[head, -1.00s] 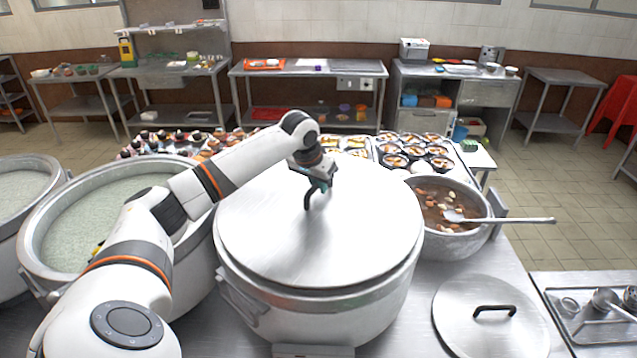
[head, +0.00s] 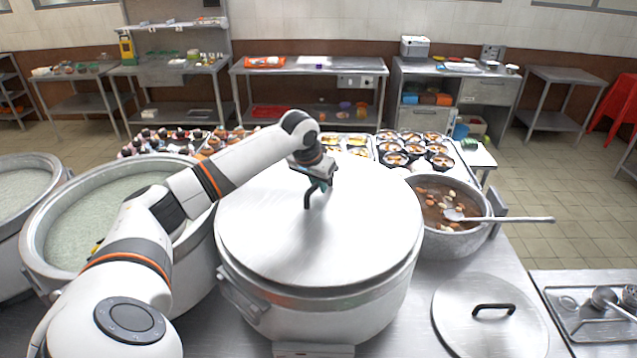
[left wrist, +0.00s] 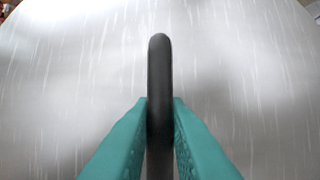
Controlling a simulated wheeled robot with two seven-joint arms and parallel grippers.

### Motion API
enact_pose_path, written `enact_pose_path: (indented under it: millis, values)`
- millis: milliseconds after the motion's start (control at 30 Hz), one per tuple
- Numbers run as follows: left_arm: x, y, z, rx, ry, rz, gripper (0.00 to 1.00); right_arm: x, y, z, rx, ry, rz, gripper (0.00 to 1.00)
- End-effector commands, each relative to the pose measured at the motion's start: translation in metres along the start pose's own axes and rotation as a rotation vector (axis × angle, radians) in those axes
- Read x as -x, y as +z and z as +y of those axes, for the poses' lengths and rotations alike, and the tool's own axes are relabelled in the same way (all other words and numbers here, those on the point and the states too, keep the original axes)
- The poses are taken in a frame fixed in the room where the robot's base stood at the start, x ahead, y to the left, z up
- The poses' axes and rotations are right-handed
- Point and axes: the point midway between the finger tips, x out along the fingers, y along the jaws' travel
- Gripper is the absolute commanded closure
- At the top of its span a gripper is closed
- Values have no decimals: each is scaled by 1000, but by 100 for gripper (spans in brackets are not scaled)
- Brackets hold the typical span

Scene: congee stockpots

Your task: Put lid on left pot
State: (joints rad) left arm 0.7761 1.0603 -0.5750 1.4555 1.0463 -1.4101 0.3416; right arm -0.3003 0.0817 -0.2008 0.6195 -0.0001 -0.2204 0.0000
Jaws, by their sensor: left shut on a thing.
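A large round steel lid (head: 360,235) lies over the middle pot (head: 340,322); I cannot tell whether it rests fully or is slightly raised. My left gripper (head: 318,183) is shut on the lid's black handle (head: 307,200). In the left wrist view, teal fingers (left wrist: 160,103) press both sides of the handle (left wrist: 159,60), with the lid (left wrist: 60,80) behind. Left of it, an open pot (head: 38,240) holds pale congee (head: 105,215), partly hidden by my left arm. Another open congee pot (head: 12,235) is cut off at the left edge. My right gripper is not in view.
A soup pot (head: 455,243) with a ladle (head: 510,219) stands right of the middle pot. A smaller lid (head: 480,325) lies on the counter at front right. Trays with bowls (head: 415,150) and jars (head: 165,140) stand behind the pots.

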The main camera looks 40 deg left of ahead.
Motion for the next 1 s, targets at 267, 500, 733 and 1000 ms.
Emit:
enact_pose_path:
  millis: [267, 500, 733, 1000]
  values:
    - [-2, 0, 0, 1, -1, -6, 100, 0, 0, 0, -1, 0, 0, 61]
    - [-8, -2, 0, 1, -1, -5, 100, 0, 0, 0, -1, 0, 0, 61]
    - [-10, -2, 1, 1, -1, -5, 100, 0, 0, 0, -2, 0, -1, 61]
    - [-10, -2, 1, 1, -1, -6, 100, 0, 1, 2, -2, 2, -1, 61]
